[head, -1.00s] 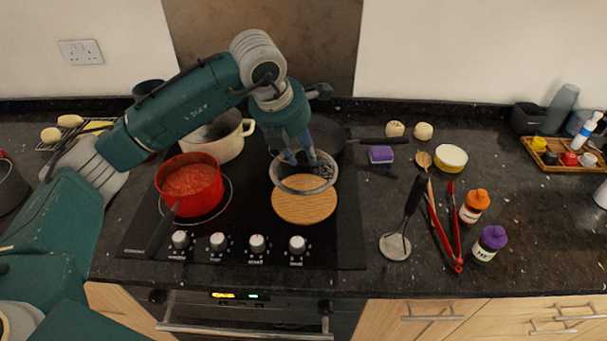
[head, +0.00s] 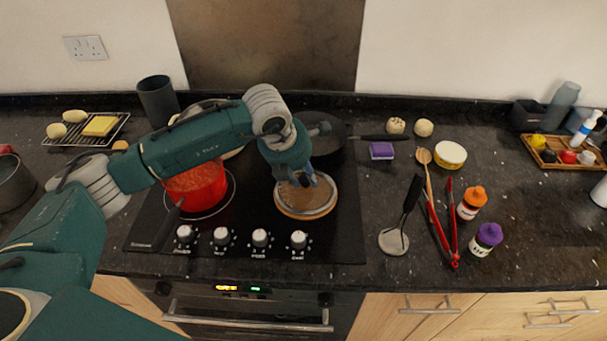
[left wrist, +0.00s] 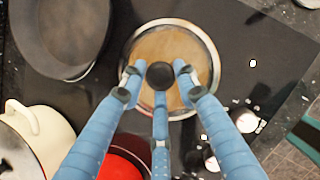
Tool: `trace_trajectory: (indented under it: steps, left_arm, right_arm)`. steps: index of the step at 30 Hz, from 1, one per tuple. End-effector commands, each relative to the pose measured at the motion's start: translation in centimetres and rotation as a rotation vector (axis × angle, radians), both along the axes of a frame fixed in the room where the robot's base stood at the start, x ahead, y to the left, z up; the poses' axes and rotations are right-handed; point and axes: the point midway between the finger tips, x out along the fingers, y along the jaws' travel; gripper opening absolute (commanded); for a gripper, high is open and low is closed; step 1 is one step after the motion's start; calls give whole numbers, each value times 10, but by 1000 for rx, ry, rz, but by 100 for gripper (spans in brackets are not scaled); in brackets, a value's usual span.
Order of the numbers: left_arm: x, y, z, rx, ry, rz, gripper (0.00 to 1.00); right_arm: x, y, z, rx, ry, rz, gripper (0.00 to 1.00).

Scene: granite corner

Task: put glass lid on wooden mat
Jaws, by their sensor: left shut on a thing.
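The glass lid (head: 329,204) has a metal rim and a dark round knob, and lies over the round wooden mat (head: 298,199) on the cooktop. Brown wood shows through the glass. In the left wrist view the lid's rim (left wrist: 212,56) rings the mat (left wrist: 165,47). Whether the lid touches the mat or is just above it I cannot tell. My left gripper (head: 304,180) is over the lid, shut on its knob (left wrist: 160,75), with its blue fingers around it in the left wrist view. My right gripper is not in view.
A red pot (head: 197,188) with red food stands left of the mat, partly behind my left arm. A dark pan (head: 327,143) is behind it. Cooktop knobs (head: 260,238) are in front.

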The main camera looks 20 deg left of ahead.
Motion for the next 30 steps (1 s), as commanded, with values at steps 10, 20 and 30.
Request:
trace_trajectory:
  steps: [10,20,30]
  left_arm:
    - [0,0,-1,0,0,0,49]
    - [-8,3,25,-1,-6,-1,49]
    - [-34,13,91,0,-6,0,49]
  right_arm:
    - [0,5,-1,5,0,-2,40]
    - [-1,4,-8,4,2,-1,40]
    - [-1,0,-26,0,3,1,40]
